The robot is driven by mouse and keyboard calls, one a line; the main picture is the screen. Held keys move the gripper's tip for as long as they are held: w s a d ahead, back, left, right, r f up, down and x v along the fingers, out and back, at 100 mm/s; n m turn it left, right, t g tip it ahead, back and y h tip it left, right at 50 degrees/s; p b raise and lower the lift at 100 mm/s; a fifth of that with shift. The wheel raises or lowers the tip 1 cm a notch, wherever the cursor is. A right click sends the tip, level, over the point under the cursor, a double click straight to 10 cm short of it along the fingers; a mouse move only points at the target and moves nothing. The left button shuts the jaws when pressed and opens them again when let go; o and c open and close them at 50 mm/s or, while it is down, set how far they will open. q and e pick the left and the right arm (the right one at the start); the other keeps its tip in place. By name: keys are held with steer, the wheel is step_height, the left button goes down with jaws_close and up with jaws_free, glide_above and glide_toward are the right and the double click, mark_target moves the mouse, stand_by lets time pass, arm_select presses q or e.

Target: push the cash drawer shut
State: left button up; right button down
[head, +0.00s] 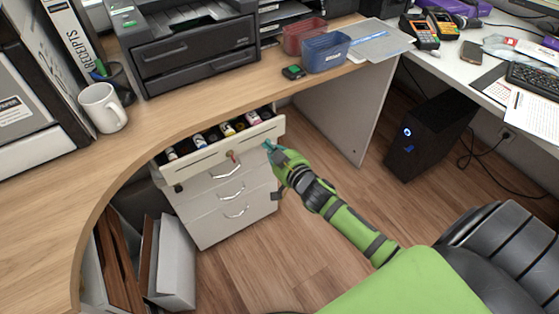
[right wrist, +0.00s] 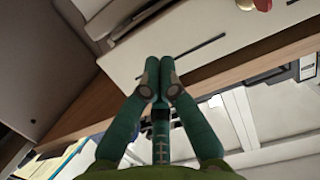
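The cash drawer (head: 200,157) is the top drawer of a white pedestal under the wooden counter. It stands open, with several small bottles showing inside. A small brown-orange piece sits on its front. My right gripper (head: 268,146) is at the right end of the drawer front, fingertips towards it. In the right wrist view the fingers (right wrist: 159,68) are together with nothing between them, and their tips are at or very near the pale drawer front (right wrist: 190,35). I cannot tell whether they touch. My left gripper is not in view.
Two closed drawers (head: 225,205) lie below the open one. The wooden counter (head: 185,118) overhangs it and carries a printer (head: 190,40), a mug (head: 103,107) and two bins (head: 325,52). A black chair (head: 500,250) is at the lower right. Bare floor lies before the pedestal.

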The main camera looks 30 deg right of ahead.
mark_target(252, 122)
steer(key=shift+w, duration=0.7)
steer(key=w+b, duration=0.1)
steer(key=w, duration=0.2)
steer(key=w+b, duration=0.1)
steer(key=w, duration=0.2)
steer(key=w+b, duration=0.1)
steer(key=w, duration=0.2)
steer(key=shift+w+a+r, duration=0.1)
steer(key=shift+w+r, duration=0.1)
steer(key=shift+r, duration=0.15)
steer(key=shift+w+r, duration=0.15)
steer(key=shift+r, duration=0.3)
steer(key=shift+s+f+p, duration=0.2)
steer(key=shift+s+p, duration=0.2)
steer(key=shift+p, duration=0.2)
steer(key=s+p, duration=0.1)
steer(key=s, duration=0.2)
steer(key=s+p, duration=0.2)
steer(key=s, duration=0.1)
steer(key=s+f+p, duration=0.1)
steer(key=s+p, duration=0.1)
steer(key=s, duration=0.2)
steer(key=shift+s+f, duration=0.1)
